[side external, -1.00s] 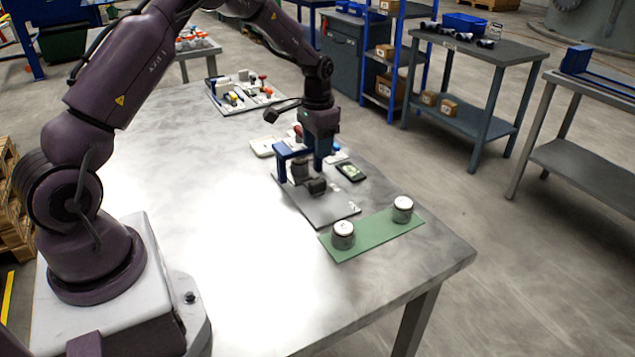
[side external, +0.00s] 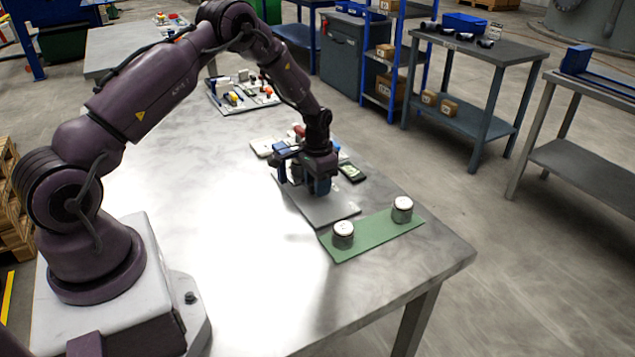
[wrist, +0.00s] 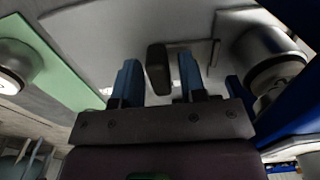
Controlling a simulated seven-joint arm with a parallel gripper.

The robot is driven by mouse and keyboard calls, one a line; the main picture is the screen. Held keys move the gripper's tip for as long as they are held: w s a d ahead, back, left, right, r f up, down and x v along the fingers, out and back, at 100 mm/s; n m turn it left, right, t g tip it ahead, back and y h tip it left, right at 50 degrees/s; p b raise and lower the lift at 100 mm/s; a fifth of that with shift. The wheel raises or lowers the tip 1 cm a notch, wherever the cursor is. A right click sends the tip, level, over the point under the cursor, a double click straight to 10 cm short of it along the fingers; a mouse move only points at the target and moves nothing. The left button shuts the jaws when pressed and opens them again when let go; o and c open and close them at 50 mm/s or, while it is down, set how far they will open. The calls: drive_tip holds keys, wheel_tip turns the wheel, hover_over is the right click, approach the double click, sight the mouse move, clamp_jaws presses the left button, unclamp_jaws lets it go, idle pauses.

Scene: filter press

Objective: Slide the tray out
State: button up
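The press has a blue frame (side external: 283,155), and its grey base plate (side external: 333,209) lies on the table. My gripper (side external: 313,190) points down over this plate, at the front of the press. In the wrist view its two blue fingers (wrist: 158,62) are apart. A dark block, apparently the tray's handle (wrist: 157,68), shows between them, with a gap on both sides. A metal cylinder (wrist: 272,65) of the press stands at the right of the wrist view. The tray body cannot be told clearly from the plate, and my gripper hides the handle in the side view.
A green mat (side external: 372,236) with two lidded jars (side external: 343,235) (side external: 402,209) lies just in front of the plate. A dark phone-like device (side external: 351,172) lies behind the gripper. A board with small parts (side external: 243,92) is farther back. The table's left part is clear.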

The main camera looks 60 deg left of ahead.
sight(337, 216)
clamp_jaws()
drive_tip(key=d, duration=0.9)
drive_tip(key=shift+d, duration=0.1)
drive_tip(key=shift+o, duration=1)
unclamp_jaws()
drive_tip(key=shift+r, duration=0.15)
wheel_tip(337, 216, up, 13)
drive_tip(key=shift+f, duration=0.15)
